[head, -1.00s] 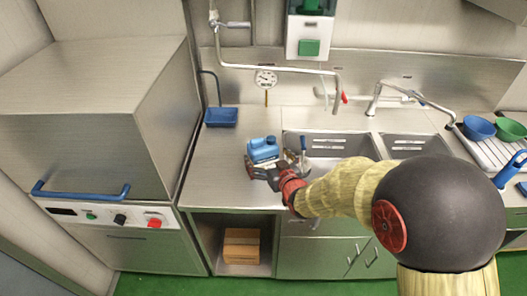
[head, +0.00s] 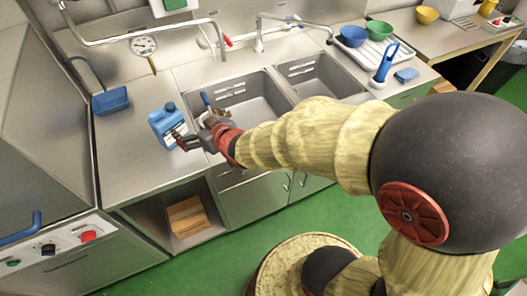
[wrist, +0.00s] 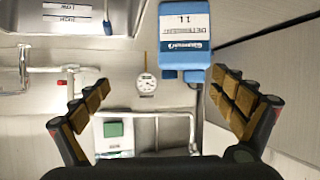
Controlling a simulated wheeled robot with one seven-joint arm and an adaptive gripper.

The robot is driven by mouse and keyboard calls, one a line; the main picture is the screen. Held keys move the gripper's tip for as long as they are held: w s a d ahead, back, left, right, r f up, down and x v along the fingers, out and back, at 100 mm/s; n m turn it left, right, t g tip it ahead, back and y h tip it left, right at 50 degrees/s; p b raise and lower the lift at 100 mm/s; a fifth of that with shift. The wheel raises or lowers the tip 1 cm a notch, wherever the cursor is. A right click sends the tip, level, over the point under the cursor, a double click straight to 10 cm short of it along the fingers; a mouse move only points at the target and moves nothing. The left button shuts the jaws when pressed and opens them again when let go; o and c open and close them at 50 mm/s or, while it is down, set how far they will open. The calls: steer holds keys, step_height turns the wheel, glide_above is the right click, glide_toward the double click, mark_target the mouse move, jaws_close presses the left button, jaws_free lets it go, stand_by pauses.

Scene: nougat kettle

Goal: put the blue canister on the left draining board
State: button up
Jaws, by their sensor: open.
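The blue canister (head: 165,124) with a white label stands upright on the steel draining board (head: 137,160) left of the sinks. In the wrist view the canister (wrist: 184,40) shows upside down, beyond my fingertips and nearer the right-hand finger. My gripper (head: 194,131) is open, close to the canister's right side in the head view. Its two fingers are spread wide with nothing between them in the wrist view (wrist: 158,86). Whether a finger touches the canister cannot be told.
Two sink basins (head: 250,98) lie right of the canister, with an upright blue handle (head: 205,99) by my gripper. A blue holder (head: 111,101) is at the back left. A tall steel machine (head: 45,130) borders the left. The board's front left is clear.

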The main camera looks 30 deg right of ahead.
steer(key=s+d+r+m+g+h, duration=0.1)
steer(key=s+d+r+g, duration=0.1)
steer(key=s+d+r, duration=0.3)
steer(key=s+d+r+m+g+h, duration=0.1)
steer(key=s+d+r+h, duration=0.15)
steer(key=s, duration=0.35)
steer(key=s+d+r+g, duration=0.1)
steer(key=s+g, duration=0.1)
steer(key=s, duration=0.6)
steer(key=s+d+r+m+g, duration=0.1)
steer(key=s+g, duration=0.1)
steer(key=s, duration=0.5)
steer(key=shift+s+d, duration=0.35)
steer(key=shift+d, duration=0.05)
steer(key=shift+c, duration=0.2)
